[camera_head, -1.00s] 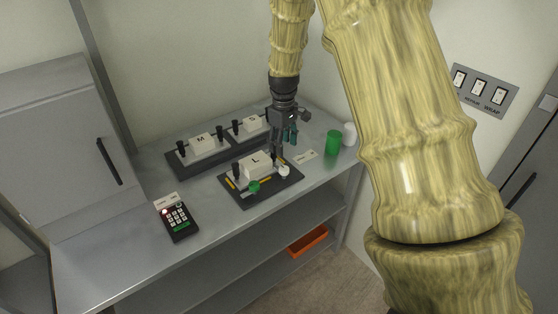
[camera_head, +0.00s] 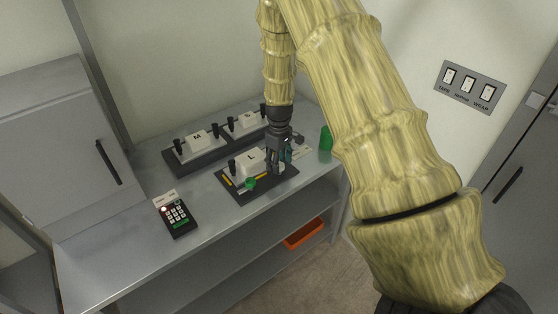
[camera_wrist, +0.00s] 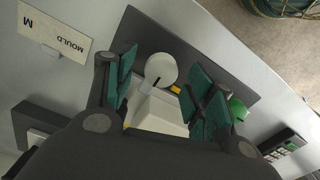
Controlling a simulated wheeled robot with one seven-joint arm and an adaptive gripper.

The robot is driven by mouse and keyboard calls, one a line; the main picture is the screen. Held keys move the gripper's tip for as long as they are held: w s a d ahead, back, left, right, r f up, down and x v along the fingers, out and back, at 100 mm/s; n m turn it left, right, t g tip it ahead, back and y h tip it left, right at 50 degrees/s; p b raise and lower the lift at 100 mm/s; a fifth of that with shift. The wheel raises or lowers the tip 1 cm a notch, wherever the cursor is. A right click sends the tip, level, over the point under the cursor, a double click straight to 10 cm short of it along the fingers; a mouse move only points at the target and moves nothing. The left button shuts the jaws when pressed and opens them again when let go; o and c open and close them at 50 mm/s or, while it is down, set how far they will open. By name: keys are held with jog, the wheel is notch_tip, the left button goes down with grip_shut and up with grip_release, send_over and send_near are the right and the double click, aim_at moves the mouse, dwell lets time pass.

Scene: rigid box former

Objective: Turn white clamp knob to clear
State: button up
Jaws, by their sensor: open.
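The white clamp knob (camera_wrist: 161,69) is a round disc with a dark pointer mark, on the dark base plate of the L mould block. In the wrist view it lies between the two teal-padded fingers of my gripper (camera_wrist: 160,88), which is open, with a gap on both sides. In the head view my gripper (camera_head: 277,165) is down at the right end of the L base plate (camera_head: 256,194) and hides the knob. The white L block (camera_head: 250,162) stands on this plate. A green knob (camera_head: 250,183) sits at its front and shows at the right in the wrist view (camera_wrist: 238,108).
Blocks M (camera_head: 198,141) and S (camera_head: 246,121) stand on a dark rack behind. A keypad (camera_head: 176,216) is at the left front, a green cup (camera_head: 325,138) at the right. A MOULD M card (camera_wrist: 53,35) lies beside the plate. An orange tray (camera_head: 304,235) is on the lower shelf.

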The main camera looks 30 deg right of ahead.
jog(key=shift+f, duration=0.3)
jog(key=c, duration=1)
